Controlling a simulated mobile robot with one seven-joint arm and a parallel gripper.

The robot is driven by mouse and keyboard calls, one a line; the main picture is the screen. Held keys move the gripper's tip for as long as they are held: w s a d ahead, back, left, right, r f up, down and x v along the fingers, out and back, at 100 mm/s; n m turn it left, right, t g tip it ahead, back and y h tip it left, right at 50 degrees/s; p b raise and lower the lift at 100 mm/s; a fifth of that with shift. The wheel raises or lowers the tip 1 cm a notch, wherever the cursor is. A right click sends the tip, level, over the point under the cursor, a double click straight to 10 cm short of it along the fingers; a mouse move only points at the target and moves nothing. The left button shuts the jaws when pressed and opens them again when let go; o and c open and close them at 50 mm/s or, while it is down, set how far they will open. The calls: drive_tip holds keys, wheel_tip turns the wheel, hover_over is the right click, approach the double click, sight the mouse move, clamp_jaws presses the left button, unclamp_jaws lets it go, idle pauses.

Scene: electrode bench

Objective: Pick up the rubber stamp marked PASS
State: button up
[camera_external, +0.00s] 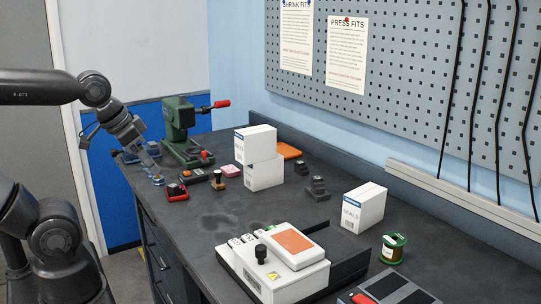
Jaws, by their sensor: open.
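No marking PASS is readable in this view. A small upright piece with a brownish body (220,180), stamp-like in shape, stands on the bench left of the stacked white boxes. A small dark block (175,190) sits on a red base near the bench's left edge. I cannot tell which of these, if either, is the PASS stamp. My gripper (158,180) is open at the left edge of the bench, just left of the red-based block and apart from the brownish piece. Its fingertips are small and hard to make out.
A green press (178,130) with a red handle stands behind my gripper. Stacked white boxes (264,172), a dark stepped block (317,188) and a SEALS box (363,208) stand farther right. A white device (273,275) fills the front. The middle bench is clear.

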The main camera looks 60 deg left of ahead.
drive_tip(key=shift+o, duration=0.2)
drive_tip(key=g, duration=0.1)
approach(216, 173)
drive_tip(key=f, duration=0.2)
drive_tip(key=x, duration=0.5)
drive_tip(key=shift+w+d, duration=0.1)
drive_tip(key=shift+w, duration=0.3)
drive_tip(key=shift+s+a+x, duration=0.1)
drive_tip(key=shift+s+x, duration=0.05)
drive_tip(key=shift+x, duration=0.7)
drive_tip(key=shift+s+a+x, duration=0.15)
drive_tip(key=shift+x, duration=0.7)
drive_tip(key=shift+s+a+x, duration=0.1)
drive_tip(key=shift+s+x, duration=0.05)
drive_tip(key=shift+x, duration=0.7)
drive_tip(key=shift+f, duration=0.2)
drive_tip(key=shift+c, duration=0.6)
drive_tip(key=c, duration=1)
